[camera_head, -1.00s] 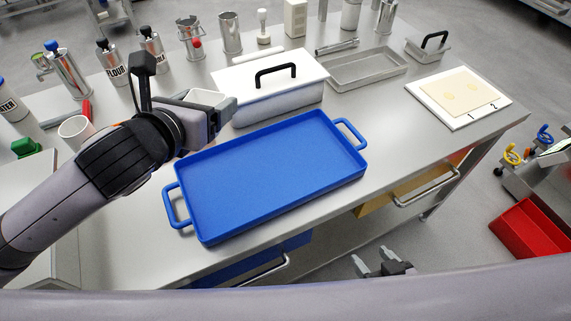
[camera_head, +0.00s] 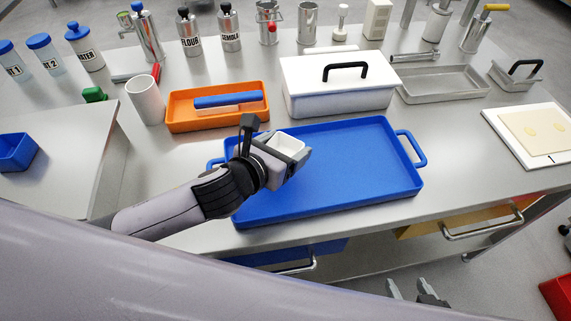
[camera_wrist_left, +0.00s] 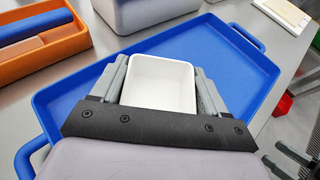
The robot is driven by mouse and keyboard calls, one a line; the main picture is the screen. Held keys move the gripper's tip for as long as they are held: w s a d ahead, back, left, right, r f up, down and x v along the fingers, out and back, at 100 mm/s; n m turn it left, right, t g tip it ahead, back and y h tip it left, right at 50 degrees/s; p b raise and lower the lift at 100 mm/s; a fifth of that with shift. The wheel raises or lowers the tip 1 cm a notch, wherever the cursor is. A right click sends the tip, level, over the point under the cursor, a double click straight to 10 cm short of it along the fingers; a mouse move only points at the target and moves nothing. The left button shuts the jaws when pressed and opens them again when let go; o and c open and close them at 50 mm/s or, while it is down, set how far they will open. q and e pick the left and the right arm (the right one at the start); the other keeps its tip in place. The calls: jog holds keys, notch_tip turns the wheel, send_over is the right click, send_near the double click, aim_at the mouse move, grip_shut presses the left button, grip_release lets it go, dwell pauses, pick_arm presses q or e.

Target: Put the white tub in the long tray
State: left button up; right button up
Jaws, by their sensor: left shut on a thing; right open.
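The small white tub (camera_head: 286,147) is square and open at the top. My left gripper (camera_head: 291,158) is shut on it and holds it upright, over the left part of the long blue tray (camera_head: 365,165). In the left wrist view the tub (camera_wrist_left: 160,85) sits between the two fingers and looks empty. The blue tray (camera_wrist_left: 235,65) spreads beneath and around it, with a loop handle at each end. I cannot tell how high the tub is above the tray floor. My right gripper (camera_head: 418,288) is open and empty, low in front of the counter.
An orange tray (camera_head: 190,113) with a blue-handled tool (camera_head: 228,100) and a white cup (camera_head: 146,100) stand behind left. A white lidded box (camera_head: 335,88) is close behind the blue tray. A grey metal tray (camera_head: 445,84) and a white board (camera_head: 530,133) lie right.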

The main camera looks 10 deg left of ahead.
pick_arm(q)
jog(key=shift+f+b, duration=0.55)
jog(key=shift+f, duration=1.95)
jog(key=o, duration=1)
jog(key=shift+f, duration=0.15)
jog(key=shift+o, duration=0.2)
jog(key=shift+r, duration=0.2)
jog(key=p+v, duration=0.1)
jog(key=v, duration=1.1)
jog(key=shift+s, duration=0.1)
